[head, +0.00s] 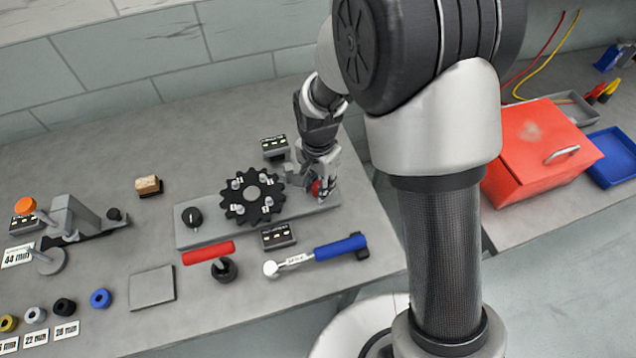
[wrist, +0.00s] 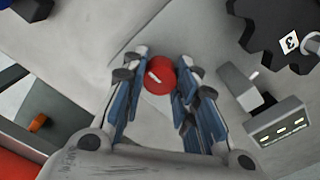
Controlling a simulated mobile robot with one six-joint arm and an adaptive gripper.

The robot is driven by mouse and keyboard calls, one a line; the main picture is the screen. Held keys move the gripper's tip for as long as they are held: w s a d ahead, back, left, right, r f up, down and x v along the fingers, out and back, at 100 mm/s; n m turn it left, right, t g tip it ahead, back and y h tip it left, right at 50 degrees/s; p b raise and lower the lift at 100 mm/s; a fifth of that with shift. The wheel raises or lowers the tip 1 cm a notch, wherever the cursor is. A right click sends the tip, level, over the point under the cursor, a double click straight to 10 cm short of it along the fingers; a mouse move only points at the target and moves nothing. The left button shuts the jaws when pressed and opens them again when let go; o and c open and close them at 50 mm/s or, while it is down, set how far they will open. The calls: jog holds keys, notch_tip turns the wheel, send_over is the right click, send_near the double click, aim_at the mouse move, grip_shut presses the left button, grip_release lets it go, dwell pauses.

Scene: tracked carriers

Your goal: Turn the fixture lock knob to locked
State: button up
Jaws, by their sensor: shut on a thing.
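A grey fixture plate (head: 215,231) lies on the bench with a black toothed disc (head: 253,196) on its middle. A red round knob (head: 316,188) sits at the plate's right end, largely hidden by my gripper in the head view. My gripper (head: 320,180) is over that end, pointing down. In the wrist view the red knob (wrist: 157,83) has a short white mark on top, slanted, and my gripper (wrist: 160,66) is shut on it, one finger on each side. A black knob (head: 192,216) stands at the plate's left end.
A red-handled tool (head: 208,252) and a blue-handled wrench (head: 340,247) lie in front of the plate. Small dark display boxes (head: 275,147) (head: 278,236) stand behind and before it. A red box (head: 532,146) and blue tray (head: 616,157) are at right.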

jog(key=shift+c, duration=0.2)
jog(key=n+p, duration=0.1)
jog(key=n, duration=0.3)
jog(key=shift+n+p, duration=0.35)
jog(key=shift+n, duration=0.05)
jog(key=n+p, duration=0.1)
jog(key=n, duration=0.3)
jog(key=shift+n, duration=0.3)
jog(key=n+p, duration=0.1)
jog(key=n, duration=0.3)
jog(key=shift+n+p, duration=0.3)
jog(key=shift+n, duration=1.9)
jog(key=o, duration=1.1)
